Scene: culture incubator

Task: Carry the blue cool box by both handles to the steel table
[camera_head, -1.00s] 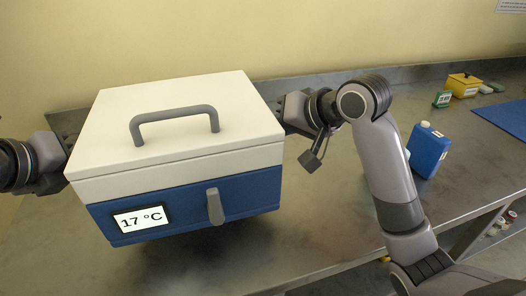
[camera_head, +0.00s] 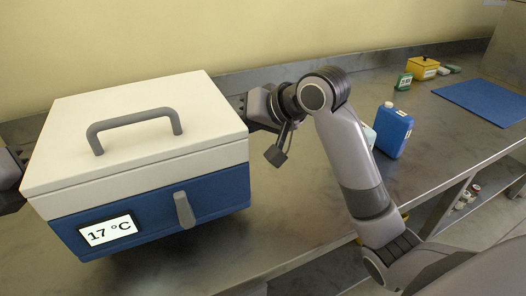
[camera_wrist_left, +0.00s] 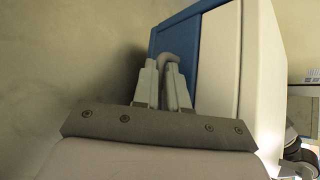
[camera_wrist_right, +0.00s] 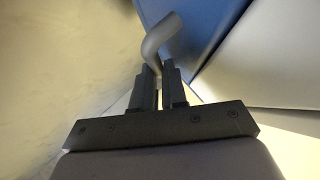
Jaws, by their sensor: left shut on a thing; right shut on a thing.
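The blue cool box (camera_head: 150,205) has a white lid (camera_head: 130,125) with a grey top handle and a front display reading 17 °C. It is held at the left of the head view, over the steel table (camera_head: 300,215). My left gripper is at the box's left side, and the left wrist view shows its fingers (camera_wrist_left: 165,85) shut on a grey side handle (camera_wrist_left: 168,60). My right gripper (camera_head: 250,108) is at the box's right side. The right wrist view shows its fingers (camera_wrist_right: 160,85) shut on the other side handle (camera_wrist_right: 160,38). The box's underside is hidden.
A blue bottle (camera_head: 393,131) stands on the table right of my right arm. Farther right are a green box (camera_head: 403,81), a yellow box (camera_head: 423,68) and a blue mat (camera_head: 483,100). A raised ledge runs along the wall. A lower shelf holds small items.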

